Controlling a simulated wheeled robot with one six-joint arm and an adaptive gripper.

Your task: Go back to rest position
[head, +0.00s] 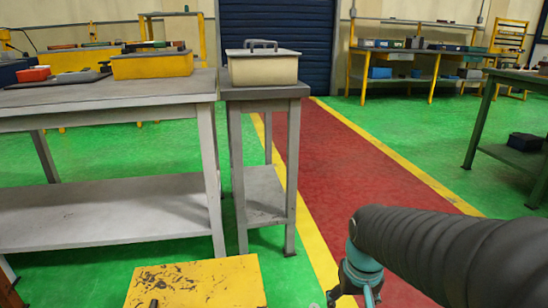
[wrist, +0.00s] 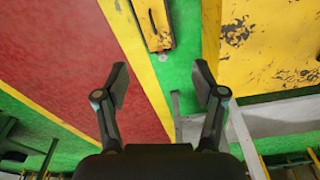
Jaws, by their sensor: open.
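My gripper (wrist: 162,82) is open and empty in the wrist view, its two dark fingers spread wide apart. Between and beyond the fingers lie the green floor, a yellow line and a small yellow object (wrist: 157,22) with dark worn marks. In the head view my arm reaches in from the lower right, and only part of the gripper end (head: 355,285) shows low in the picture. The fingertips are not clear there. Nothing is held.
A grey workbench (head: 100,95) stands at left with a yellow box (head: 152,65). A small stand (head: 265,92) holds a cream box (head: 263,68). A worn yellow block (head: 195,283) is low in front. A green-topped bench (head: 520,78) stands right. The red walkway (head: 340,165) is clear.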

